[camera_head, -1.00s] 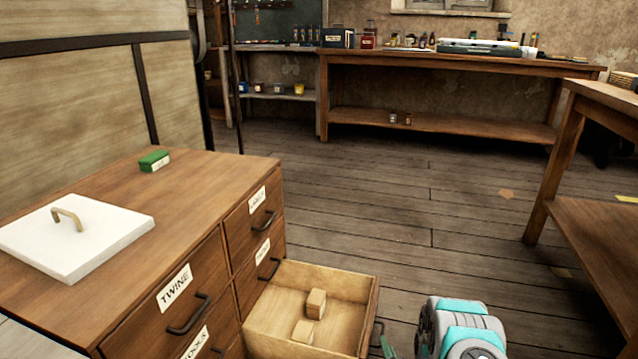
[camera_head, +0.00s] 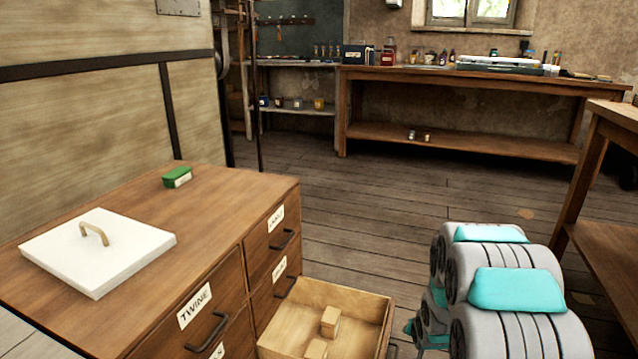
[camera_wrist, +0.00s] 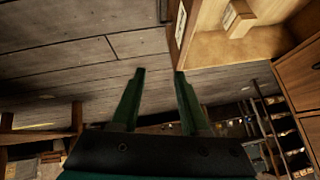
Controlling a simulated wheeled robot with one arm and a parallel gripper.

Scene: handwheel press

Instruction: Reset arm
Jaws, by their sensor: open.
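My gripper (camera_wrist: 158,98) shows in the wrist view with its two dark green fingers apart and nothing between them. One finger's tip lies close to the edge of the open drawer (camera_wrist: 210,47) in that picture; I cannot tell whether they touch. In the head view my grey and turquoise arm (camera_head: 515,290) fills the lower right, and my gripper is not visible there. The open drawer (camera_head: 375,308) sticks out of the wooden cabinet (camera_head: 215,215) and holds small wooden blocks (camera_head: 330,321).
On the cabinet top lie a white lid-like panel with a handle (camera_head: 95,252) and a green block (camera_head: 177,177). A workbench (camera_head: 470,76) stands along the back wall. Another wooden table (camera_head: 605,190) stands at the right. The plank floor (camera_head: 400,200) between them is clear.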

